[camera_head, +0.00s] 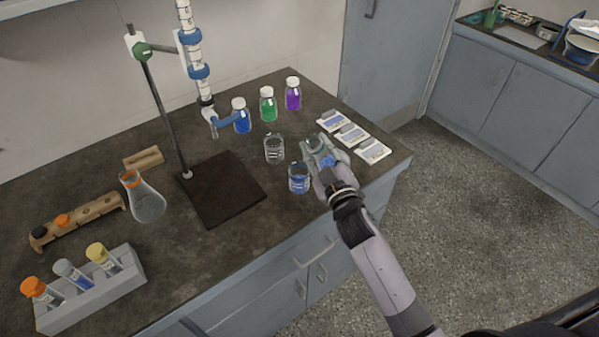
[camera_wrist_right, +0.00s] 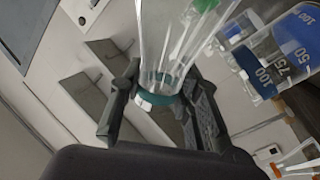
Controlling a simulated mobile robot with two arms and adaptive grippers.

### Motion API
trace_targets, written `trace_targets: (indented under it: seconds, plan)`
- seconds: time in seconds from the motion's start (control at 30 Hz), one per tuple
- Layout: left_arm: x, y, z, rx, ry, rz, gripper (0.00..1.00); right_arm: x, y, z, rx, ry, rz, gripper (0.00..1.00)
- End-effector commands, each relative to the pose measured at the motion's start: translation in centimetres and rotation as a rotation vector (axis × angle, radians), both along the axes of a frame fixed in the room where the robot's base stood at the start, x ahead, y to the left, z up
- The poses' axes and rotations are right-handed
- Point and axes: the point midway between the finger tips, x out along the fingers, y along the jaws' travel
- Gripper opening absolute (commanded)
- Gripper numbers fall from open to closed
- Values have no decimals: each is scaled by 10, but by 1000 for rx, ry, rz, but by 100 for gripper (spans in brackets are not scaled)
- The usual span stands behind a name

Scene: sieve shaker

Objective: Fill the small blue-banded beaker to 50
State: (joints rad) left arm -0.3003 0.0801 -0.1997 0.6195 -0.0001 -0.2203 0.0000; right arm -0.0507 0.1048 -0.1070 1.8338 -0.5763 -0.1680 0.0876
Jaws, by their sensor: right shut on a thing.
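The small blue-banded beaker (camera_head: 299,179) stands on the dark bench top, left of my right gripper, and shows blue near its middle; I cannot separate band from liquid or read its level. My right gripper (camera_head: 320,150) is shut on a clear glass vessel with a teal band, held close beside that beaker. In the right wrist view the held vessel (camera_wrist_right: 165,50) sits between the fingers (camera_wrist_right: 160,100). A beaker with blue areas and marks 50, 75 and 100 (camera_wrist_right: 285,50) shows at its right. My left gripper is out of view.
A clear beaker (camera_head: 274,149) stands behind the blue-banded one. Blue (camera_head: 241,116), green (camera_head: 268,105) and purple (camera_head: 293,95) bottles stand behind. A burette stand (camera_head: 222,190), a flask (camera_head: 146,202) and a tube rack (camera_head: 95,297) are left. Flat cards (camera_head: 352,135) lie right.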

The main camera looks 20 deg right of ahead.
Motion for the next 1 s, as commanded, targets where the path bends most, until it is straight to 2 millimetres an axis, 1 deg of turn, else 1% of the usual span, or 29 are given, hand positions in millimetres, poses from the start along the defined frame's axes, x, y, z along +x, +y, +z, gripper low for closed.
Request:
trace_targets:
  seconds: [0.03,0.13,0.23,0.43,0.53,1.0]
  plan:
    - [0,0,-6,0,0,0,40,0,3,-2,-25,-7,2,0]
    - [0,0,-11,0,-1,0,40,-1,7,-4,-74,-13,2,0]
    - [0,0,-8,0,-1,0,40,-1,8,2,-126,-19,0,0]
    - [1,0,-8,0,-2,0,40,-1,12,8,-223,-34,1,0]
    - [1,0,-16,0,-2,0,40,-1,11,1,-269,-39,1,0]
    - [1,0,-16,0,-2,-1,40,-1,12,2,-297,-42,0,0]
